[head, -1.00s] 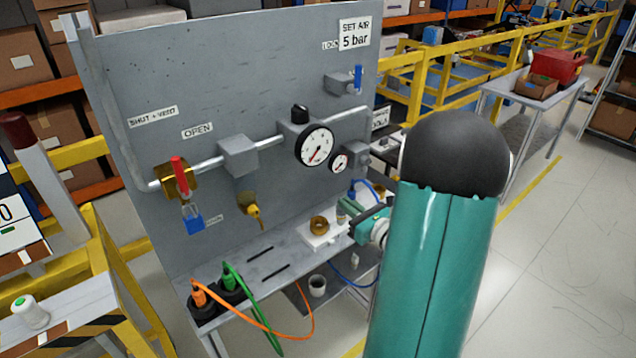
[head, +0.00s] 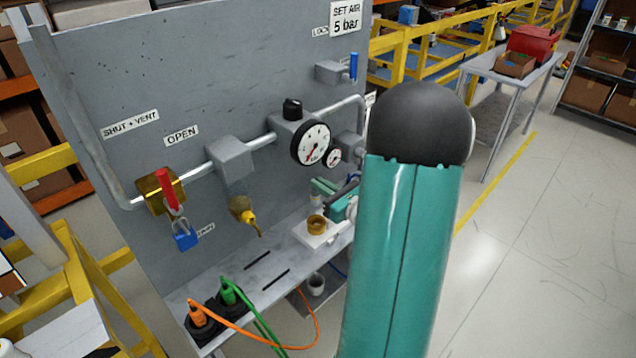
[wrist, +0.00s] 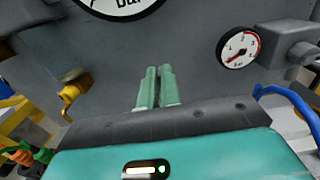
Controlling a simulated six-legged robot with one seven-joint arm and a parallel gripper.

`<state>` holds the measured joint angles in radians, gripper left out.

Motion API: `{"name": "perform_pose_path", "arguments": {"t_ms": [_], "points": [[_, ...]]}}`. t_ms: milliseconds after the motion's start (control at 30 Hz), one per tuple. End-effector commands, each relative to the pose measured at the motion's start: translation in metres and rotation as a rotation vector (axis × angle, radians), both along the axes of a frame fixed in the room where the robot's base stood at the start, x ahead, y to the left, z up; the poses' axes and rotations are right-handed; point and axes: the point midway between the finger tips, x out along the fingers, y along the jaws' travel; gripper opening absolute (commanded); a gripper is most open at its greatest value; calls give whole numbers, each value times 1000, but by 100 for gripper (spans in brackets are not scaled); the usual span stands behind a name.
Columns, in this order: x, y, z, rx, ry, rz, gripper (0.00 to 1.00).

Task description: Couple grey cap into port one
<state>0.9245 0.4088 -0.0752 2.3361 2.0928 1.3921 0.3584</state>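My gripper (head: 324,187) is in front of the panel, below the large gauge and above and right of a brass ring (head: 316,224) on a white block. In the wrist view its two green fingers (wrist: 156,86) stand side by side, almost touching, with nothing visible between them. A small pale piece (head: 316,201) shows just below the fingers in the head view; I cannot tell what it is. I cannot make out a grey cap or a label for port one. A yellow-tipped brass fitting (head: 243,214) hangs from the pipe's grey box.
The grey panel (head: 90,85) carries a large gauge (head: 310,144), a small gauge (wrist: 238,48), and a red-handled valve (head: 166,190) with a blue padlock (head: 184,234). Orange (head: 198,312) and green (head: 228,290) plugs sit on the shelf. A blue hose (wrist: 296,108) curves close at right.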

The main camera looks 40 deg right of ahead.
Motion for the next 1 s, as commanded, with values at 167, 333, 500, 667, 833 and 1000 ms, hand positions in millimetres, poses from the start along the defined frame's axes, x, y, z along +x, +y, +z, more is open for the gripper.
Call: {"name": "perform_pose_path", "arguments": {"t_ms": [167, 333, 500, 667, 833, 1000], "points": [[-3, -1, -4, 1, 1, -1, 0], [-5, -1, -11, 0, 1, -1, 0], [-5, -1, -18, 1, 0, 0, 0], [-4, -1, -26, 0, 1, 0, 0], [-2, -1, -33, 1, 1, 0, 0], [-1, -1, -41, 0, 0, 0, 0]]}}
